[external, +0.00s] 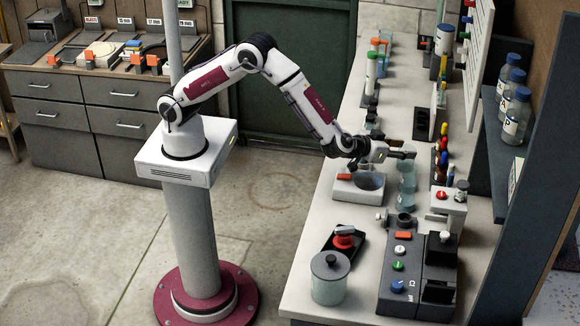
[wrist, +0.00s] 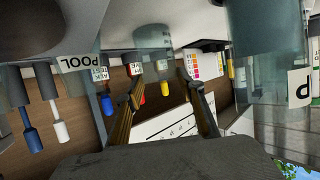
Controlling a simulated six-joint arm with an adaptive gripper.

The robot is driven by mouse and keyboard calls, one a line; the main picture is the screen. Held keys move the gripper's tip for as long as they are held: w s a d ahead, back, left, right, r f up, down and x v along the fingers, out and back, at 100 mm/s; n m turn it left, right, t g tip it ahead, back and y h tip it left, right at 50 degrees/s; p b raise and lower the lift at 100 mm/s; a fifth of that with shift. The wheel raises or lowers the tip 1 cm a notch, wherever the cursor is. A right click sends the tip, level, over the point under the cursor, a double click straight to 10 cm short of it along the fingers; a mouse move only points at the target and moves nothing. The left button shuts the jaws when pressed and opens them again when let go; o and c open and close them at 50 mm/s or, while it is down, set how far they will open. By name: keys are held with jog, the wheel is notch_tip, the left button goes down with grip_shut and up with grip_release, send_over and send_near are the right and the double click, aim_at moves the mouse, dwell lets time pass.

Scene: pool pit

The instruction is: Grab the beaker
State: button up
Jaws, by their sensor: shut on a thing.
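The beaker (external: 407,184) is a clear, bluish glass vessel on the white bench, right of the small white device with a round plate. My gripper (external: 402,155) reaches it from the left, level with its upper part. In the wrist view, my gripper's two fingers (wrist: 162,76) stand apart, with the clear beaker (wrist: 153,42) between their tips. My gripper is shut on the beaker. The exact contact is small and partly hidden in the external view. Whether the beaker's base touches the bench is unclear.
The white device (external: 358,190) stands close to the gripper's left. A lidded jar (external: 329,279) and a dark control box (external: 403,280) stand nearer the front. Coloured small bottles (external: 441,158) line the right side. Labelled bottles (external: 516,116) stand on the shelf at right.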

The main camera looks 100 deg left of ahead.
aim_at(400, 169)
jog(key=shift+r, duration=0.1)
notch_tip(400, 169, up, 10)
dwell(0.7)
jog(key=shift+a, duration=0.1)
dwell(0.4)
